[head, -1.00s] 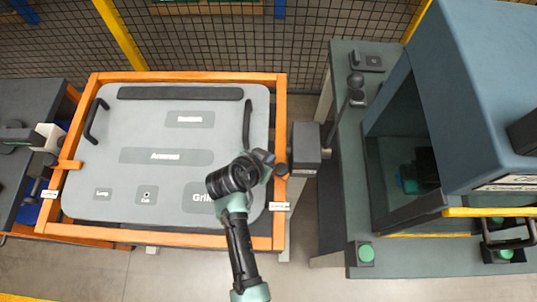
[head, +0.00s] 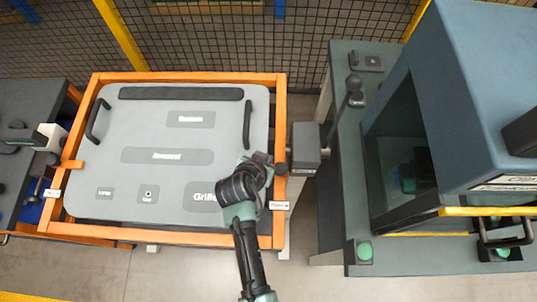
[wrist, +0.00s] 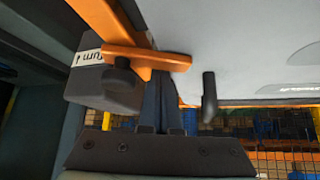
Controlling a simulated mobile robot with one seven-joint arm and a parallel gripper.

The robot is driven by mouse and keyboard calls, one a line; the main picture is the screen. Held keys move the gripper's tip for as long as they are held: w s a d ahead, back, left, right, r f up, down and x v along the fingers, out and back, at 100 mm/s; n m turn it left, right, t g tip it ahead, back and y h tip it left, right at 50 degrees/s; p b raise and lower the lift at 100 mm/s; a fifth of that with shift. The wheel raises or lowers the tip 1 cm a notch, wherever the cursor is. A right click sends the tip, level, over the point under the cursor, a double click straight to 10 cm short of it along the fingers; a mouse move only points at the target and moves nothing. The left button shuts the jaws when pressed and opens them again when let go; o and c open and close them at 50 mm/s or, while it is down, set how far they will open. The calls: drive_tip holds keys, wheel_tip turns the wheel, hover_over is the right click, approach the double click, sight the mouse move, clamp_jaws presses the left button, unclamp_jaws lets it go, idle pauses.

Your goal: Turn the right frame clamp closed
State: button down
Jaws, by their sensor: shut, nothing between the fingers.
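The right frame clamp shows in the wrist view as an orange bar (wrist: 165,60) with a black knob (wrist: 121,76). The bar lies across the orange frame rail, its right end over the edge of the grey panel (wrist: 225,45). In the head view its black knob (head: 281,169) sits on the frame's right rail; my gripper hides most of the bar. My gripper (head: 262,160) is shut and empty, just left of the knob. In the wrist view the fingers (wrist: 160,92) reach up beside the bar; I cannot tell whether they touch it.
The left clamp (head: 72,164) lies across the left rail onto the panel. A black panel handle (head: 247,124) stands just beyond my gripper. A grey block (head: 305,148) is right of the rail, with a green bench (head: 345,200) further right.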

drive_tip(key=shift+s+a+n+y+p, duration=0.1)
drive_tip(key=shift+s+n+y+p, duration=0.25)
drive_tip(key=shift+n, duration=0.25)
drive_tip(key=shift+s+a, duration=0.1)
drive_tip(key=shift+s, duration=0.05)
drive_tip(key=shift+s+a+f, duration=0.1)
drive_tip(key=shift+s, duration=0.25)
